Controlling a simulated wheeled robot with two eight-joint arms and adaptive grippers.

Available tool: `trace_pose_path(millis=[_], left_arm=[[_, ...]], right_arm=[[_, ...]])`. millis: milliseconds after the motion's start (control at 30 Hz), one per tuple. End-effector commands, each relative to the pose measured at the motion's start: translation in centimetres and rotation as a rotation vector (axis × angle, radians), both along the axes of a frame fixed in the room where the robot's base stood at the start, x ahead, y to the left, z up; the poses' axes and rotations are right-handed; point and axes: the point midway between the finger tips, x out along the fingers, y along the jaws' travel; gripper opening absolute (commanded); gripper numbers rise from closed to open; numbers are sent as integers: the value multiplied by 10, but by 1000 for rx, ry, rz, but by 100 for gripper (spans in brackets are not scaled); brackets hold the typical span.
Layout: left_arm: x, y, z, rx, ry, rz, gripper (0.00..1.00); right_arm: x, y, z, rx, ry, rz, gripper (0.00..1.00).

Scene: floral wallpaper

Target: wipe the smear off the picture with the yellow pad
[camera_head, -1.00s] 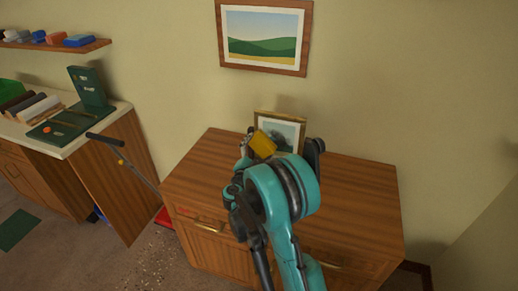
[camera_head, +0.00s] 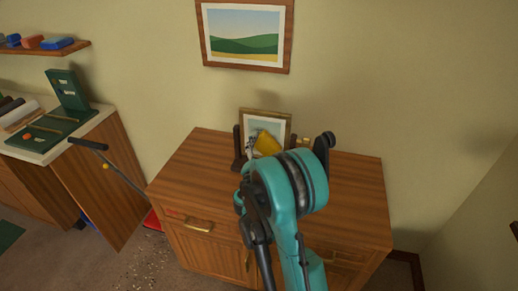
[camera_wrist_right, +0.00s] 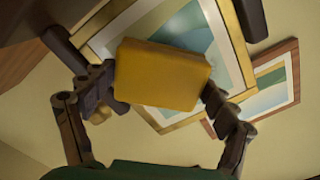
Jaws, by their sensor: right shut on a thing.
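The small gold-framed picture (camera_head: 247,118) stands on top of the wooden cabinet, against the wall. It shows large and tilted behind the pad in the right wrist view (camera_wrist_right: 226,50). My right gripper (camera_wrist_right: 163,92) is shut on the yellow pad (camera_wrist_right: 160,78), with one finger at each side. In the head view the pad (camera_head: 267,144) is in front of the lower middle of the picture; I cannot tell whether they touch. The pad hides part of the picture, and I cannot make out a smear on what shows. My left gripper is not in view.
The cabinet top (camera_head: 350,185) is clear at right. A larger landscape (camera_head: 243,35) in a wooden frame hangs above on the wall. At left are a worktop (camera_head: 90,122) with green things, a shelf (camera_head: 75,47) and a dark-handled tool (camera_head: 88,144).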

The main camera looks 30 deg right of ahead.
Motion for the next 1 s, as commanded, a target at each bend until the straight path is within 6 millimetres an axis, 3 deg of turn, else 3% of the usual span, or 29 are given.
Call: trace_pose_path(millis=[600, 1000], left_arm=[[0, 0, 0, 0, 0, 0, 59], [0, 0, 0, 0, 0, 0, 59]], right_arm=[[-30, -29, 0, 0, 0, -4, 63], [-14, -16, 0, -1, 0, 1, 62]])
